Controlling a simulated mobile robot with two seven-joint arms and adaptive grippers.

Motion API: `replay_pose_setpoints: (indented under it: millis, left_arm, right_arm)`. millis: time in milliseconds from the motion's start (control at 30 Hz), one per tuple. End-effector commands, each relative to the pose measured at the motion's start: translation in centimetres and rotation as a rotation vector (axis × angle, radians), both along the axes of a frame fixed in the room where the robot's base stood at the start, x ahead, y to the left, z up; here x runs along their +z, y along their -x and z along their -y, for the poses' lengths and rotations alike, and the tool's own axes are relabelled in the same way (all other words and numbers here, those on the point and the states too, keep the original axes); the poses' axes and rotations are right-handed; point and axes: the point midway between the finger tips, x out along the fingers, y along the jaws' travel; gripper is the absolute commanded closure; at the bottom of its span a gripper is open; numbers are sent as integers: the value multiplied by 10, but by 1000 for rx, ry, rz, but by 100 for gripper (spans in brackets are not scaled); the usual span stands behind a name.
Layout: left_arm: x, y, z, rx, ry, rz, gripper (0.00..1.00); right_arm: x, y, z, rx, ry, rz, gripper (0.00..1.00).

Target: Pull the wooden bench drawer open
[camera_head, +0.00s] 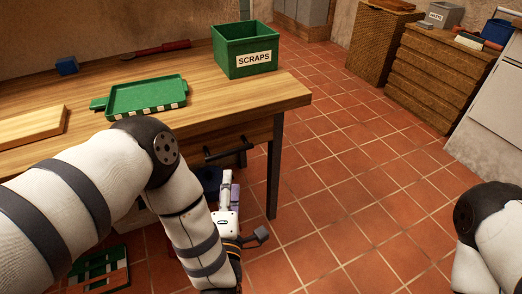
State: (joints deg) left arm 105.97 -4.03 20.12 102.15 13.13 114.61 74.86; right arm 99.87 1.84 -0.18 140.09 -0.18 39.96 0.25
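The wooden bench (290,97) has its top across the left and middle of the head view. Under its front edge is a dark bar handle (225,153), at what looks like the drawer. My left arm covers most of the drawer front, and I cannot tell how far it is open. My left gripper (242,236) is low in front of the bench, below the handle and apart from it. My forearm partly hides it, so its finger opening is unclear. My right arm shows at the right edge, but its gripper is out of view.
On the bench are a green SCRAPS bin (245,50), a green tray (146,96), a wooden board (30,125), a blue block (66,66) and a red-handled tool (175,46). A dark bench leg (274,170) stands right of my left gripper. Tiled floor (350,185) is clear.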

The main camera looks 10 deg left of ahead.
Motion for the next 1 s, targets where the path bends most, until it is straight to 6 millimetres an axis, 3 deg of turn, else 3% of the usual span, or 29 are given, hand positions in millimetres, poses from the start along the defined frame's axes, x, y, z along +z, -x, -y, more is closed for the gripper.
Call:
replay_pose_setpoints:
  millis: [100, 300, 433, 600, 833, 1000]
  left_arm:
    - [-5, -22, -6, 4, -1, -1, 67]
    - [0, -74, -16, 1, -4, 2, 67]
    - [0, -98, -21, 0, -4, 0, 67]
    - [0, -112, -24, -1, -4, -3, 67]
    - [0, -113, -24, -1, -4, -3, 67]
    - [0, -113, -24, -1, -4, -3, 100]
  right_arm:
    - [-13, 10, 0, 1, 0, -30, 60]
    - [-13, 10, 0, 2, 0, -32, 60]
    - [-16, 12, 0, 2, 0, -38, 60]
    - [-17, 13, 0, 3, 1, -41, 60]
    - [-17, 13, 0, 3, 1, -41, 60]
    - [-17, 13, 0, 3, 1, -41, 60]
